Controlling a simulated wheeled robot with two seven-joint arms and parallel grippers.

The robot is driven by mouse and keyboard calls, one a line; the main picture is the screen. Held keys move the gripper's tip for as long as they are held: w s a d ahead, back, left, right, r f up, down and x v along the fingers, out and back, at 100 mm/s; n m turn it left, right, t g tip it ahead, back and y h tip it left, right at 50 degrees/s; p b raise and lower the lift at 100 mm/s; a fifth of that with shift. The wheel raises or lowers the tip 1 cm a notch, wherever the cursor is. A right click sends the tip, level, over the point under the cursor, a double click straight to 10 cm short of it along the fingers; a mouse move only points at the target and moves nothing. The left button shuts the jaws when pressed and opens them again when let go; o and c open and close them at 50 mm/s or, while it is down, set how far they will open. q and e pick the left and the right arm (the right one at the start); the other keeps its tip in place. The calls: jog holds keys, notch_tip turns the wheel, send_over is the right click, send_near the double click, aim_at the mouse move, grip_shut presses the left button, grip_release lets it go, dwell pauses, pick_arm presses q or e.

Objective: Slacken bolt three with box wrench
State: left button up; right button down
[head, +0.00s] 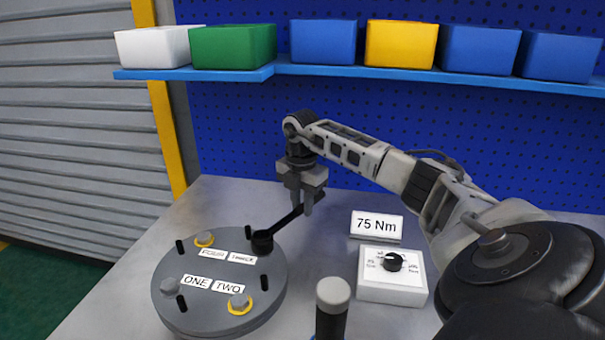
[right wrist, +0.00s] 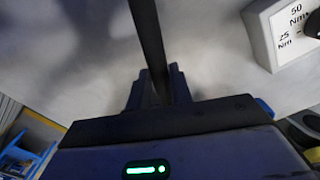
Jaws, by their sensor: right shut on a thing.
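The flanged shell (head: 222,270) is a round grey disc on the table, labelled ONE, TWO, THREE and FOUR. The black box wrench (head: 287,220) has its ring end (head: 262,242) at the disc's right edge, beside the THREE label (head: 242,259). The ring end hides bolt three; I cannot tell how fully it is seated. My right gripper (head: 302,207) is shut on the wrench's handle, right of and behind the disc. In the right wrist view, the wrench (right wrist: 150,40) runs up from between the fingers (right wrist: 158,88). My left gripper is not in view.
Bolts one (head: 170,286), two (head: 239,302) and four (head: 205,238) show; two and four have yellow rings. A 75 Nm sign (head: 376,225) and a white dial box (head: 392,278) stand right. A grey-capped dark post (head: 332,305) stands in front. Bins line a blue shelf (head: 330,69).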

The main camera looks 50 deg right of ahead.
jog(key=shift+s, duration=0.1)
jog(key=shift+r+p, duration=1.95)
jog(key=shift+r, duration=1.1)
